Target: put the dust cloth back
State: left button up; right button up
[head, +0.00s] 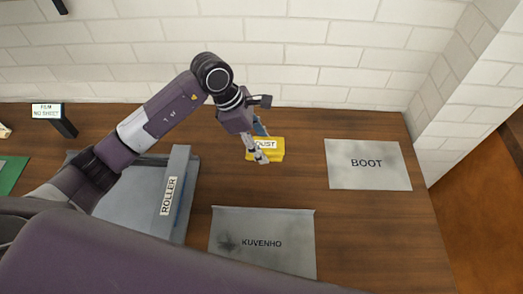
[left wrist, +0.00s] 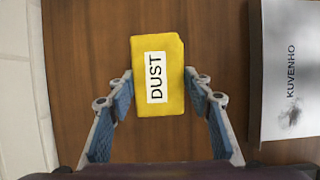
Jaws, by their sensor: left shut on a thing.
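The dust cloth (head: 274,154) is a yellow block-like pad with a white label reading DUST. It is near the back of the wooden table, between the ROLLER box and the BOOT sheet. My left gripper (head: 262,150) reaches over it from the left and is shut on it. In the left wrist view the dust cloth (left wrist: 172,95) sits between the two blue-padded fingertips, its label turned sideways. I cannot tell whether it touches the table or is slightly raised. My right gripper is not in view.
A grey KUVENHO sheet (head: 262,262) with a dark smudge lies in front. A BOOT sheet (head: 368,178) lies right. A grey tray (head: 130,200) with a raised ROLLER bar (head: 174,220) stands left. A small FILM NO SHEET sign (head: 47,111) stands far left. White brick walls bound the back.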

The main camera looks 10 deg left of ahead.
pick_arm(q)
notch_tip(320, 180, down, 4)
jog(key=shift+f+p, duration=0.1)
jog(key=shift+p, duration=0.25)
jog(key=shift+f, duration=0.2)
jog(key=o, duration=1.1)
jog(key=shift+r, duration=0.15)
